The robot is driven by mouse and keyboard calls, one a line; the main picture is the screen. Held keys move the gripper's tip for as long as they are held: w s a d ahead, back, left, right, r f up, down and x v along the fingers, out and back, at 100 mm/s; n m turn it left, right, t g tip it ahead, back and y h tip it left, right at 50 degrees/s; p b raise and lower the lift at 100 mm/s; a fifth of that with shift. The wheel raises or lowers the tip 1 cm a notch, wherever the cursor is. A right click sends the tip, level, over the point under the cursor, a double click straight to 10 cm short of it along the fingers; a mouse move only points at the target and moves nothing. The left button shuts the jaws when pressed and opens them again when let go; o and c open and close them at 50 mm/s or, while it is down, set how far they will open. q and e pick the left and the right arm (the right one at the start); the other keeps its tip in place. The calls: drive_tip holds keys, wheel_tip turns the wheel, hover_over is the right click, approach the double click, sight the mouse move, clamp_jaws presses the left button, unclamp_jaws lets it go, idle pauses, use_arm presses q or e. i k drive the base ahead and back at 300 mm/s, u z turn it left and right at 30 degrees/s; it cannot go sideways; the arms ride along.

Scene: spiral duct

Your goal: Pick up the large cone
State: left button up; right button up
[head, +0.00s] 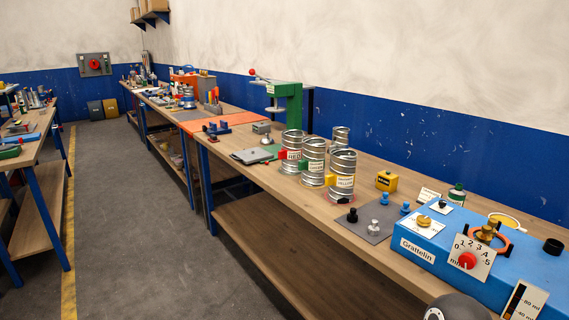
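I cannot make out a large cone for certain. Several metal spiral-ribbed cylinders stand upright on the long wooden bench right of centre: a front one (342,177) with a yellow label, one (313,162) behind it with a green label, and another (291,151) with a red label. On a grey mat in front of them stand small knob-shaped pieces: a black one (352,215), a silver one (374,227) and blue ones (384,198). Whether any is a cone is too small to tell. Neither of my grippers is in view.
A blue box (465,255) labelled Grattelin, with a red dial, fills the bench's near right. A green press (290,98) stands farther back, beside an orange mat (232,120). A second bench (30,150) stands at the left. The grey floor (150,220) between the benches is clear.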

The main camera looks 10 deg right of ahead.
sight(267, 140)
drive_tip(key=z, duration=0.1)
drive_tip(key=i, duration=0.95)
drive_tip(key=z, duration=0.55)
